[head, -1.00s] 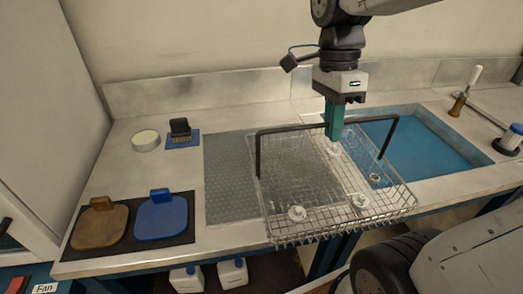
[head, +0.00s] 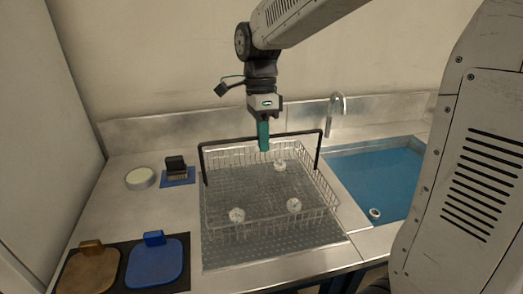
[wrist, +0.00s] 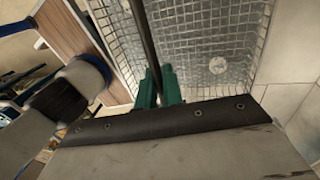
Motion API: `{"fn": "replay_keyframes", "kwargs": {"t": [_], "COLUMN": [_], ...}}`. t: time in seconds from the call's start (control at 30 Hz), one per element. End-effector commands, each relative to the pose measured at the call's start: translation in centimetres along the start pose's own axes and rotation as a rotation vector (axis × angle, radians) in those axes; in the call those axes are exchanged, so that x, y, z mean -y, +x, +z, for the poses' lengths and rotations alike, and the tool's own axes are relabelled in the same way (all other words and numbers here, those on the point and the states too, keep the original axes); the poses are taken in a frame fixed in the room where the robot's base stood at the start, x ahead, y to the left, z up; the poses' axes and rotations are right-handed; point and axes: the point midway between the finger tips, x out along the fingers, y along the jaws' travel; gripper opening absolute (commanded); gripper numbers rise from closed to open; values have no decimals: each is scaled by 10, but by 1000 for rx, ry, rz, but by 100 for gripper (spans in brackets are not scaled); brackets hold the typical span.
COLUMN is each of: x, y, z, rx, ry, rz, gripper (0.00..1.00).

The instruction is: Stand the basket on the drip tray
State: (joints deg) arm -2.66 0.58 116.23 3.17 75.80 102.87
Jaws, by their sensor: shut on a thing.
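The wire basket (head: 322,212) has a tall black handle (head: 222,144) and holds a few small white round parts (head: 294,205). It is level and over the grey textured drip tray (head: 285,252) left of the sink. I cannot tell whether its base touches the tray. My gripper (head: 264,146), with green fingers, is shut on the handle's top bar. In the wrist view the green fingertips (wrist: 160,88) close on the dark bar, with the basket mesh (wrist: 205,45) beyond. Most of the tray is seen through the mesh; its front strip is bare.
A blue-floored sink (head: 375,180) with a tap (head: 335,112) lies right of the tray. A brush on a blue pad (head: 177,172), a round pale tin (head: 140,178), and brown (head: 90,268) and blue (head: 157,262) paddles on a dark mat stand to the left.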

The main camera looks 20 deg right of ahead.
Motion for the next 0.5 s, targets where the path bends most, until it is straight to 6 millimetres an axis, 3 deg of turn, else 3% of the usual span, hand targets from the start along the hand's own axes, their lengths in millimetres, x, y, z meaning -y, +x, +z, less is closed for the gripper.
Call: {"fn": "replay_keyframes", "kwargs": {"t": [0.13, 0.37, 0.5], "x": [4, 10, 11], "y": [3, 31, 34], "z": [3, 3, 3], "rx": [0, 0, 0], "ry": [-2, -2, -2], "rz": [-1, 1, -1], "gripper": [0, 0, 0]}}
